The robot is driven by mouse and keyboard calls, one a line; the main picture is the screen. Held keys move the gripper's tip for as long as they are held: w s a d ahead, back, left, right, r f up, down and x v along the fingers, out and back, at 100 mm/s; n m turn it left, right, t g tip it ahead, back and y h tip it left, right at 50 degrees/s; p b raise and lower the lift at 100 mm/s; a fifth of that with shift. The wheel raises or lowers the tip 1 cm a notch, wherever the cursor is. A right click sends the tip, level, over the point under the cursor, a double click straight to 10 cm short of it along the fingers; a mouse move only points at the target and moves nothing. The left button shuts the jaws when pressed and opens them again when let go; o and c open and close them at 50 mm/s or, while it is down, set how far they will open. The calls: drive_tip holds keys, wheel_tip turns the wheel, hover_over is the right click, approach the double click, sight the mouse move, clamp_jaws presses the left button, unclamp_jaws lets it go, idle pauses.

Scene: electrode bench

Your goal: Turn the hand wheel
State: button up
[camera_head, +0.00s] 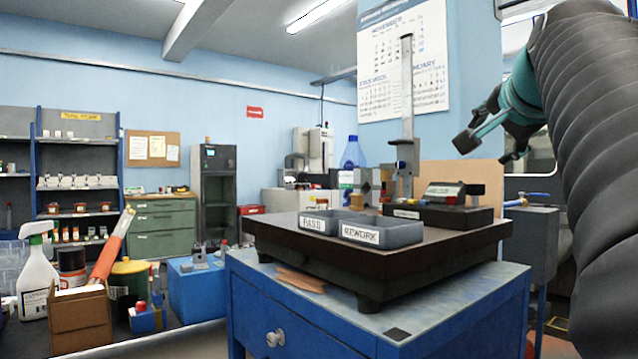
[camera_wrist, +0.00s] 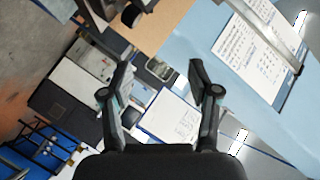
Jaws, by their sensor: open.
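My gripper (camera_head: 488,148) is open and empty, raised in the air to the right of the wall calendar. In the wrist view its two dark fingers (camera_wrist: 159,70) stand well apart with nothing between them. I cannot pick out a hand wheel with certainty in either view. A small device (camera_head: 443,193) on a black block sits at the right of the dark surface plate, below and apart from my gripper. A dark knob-like part (camera_head: 476,189) shows at its right end; I cannot tell whether it is the wheel. A dark round part (camera_wrist: 131,15) shows near the top of the wrist view.
The dark surface plate (camera_head: 375,275) rests on a blue cabinet (camera_head: 285,315). PASS and REWORK trays (camera_head: 382,237), a tall upright gauge (camera_head: 407,110) and a blue bottle (camera_head: 352,155) stand there or behind. A calendar (camera_head: 377,50) hangs behind. Air around my gripper looks clear.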

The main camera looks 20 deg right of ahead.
sight(475, 195)
drive_tip(key=w+d+f+n, duration=0.2)
drive_tip(key=w+n, duration=0.1)
drive_tip(key=w+d+f+n+g, duration=0.1)
drive_tip(key=w+f+n, duration=0.2)
drive_tip(key=n, duration=0.1)
drive_tip(key=w+d+f+n, duration=0.2)
drive_tip(key=w+n, duration=0.1)
drive_tip(key=w, duration=0.1)
drive_tip(key=shift+d+f+n+p, duration=0.3)
idle(0.3)
clamp_jaws()
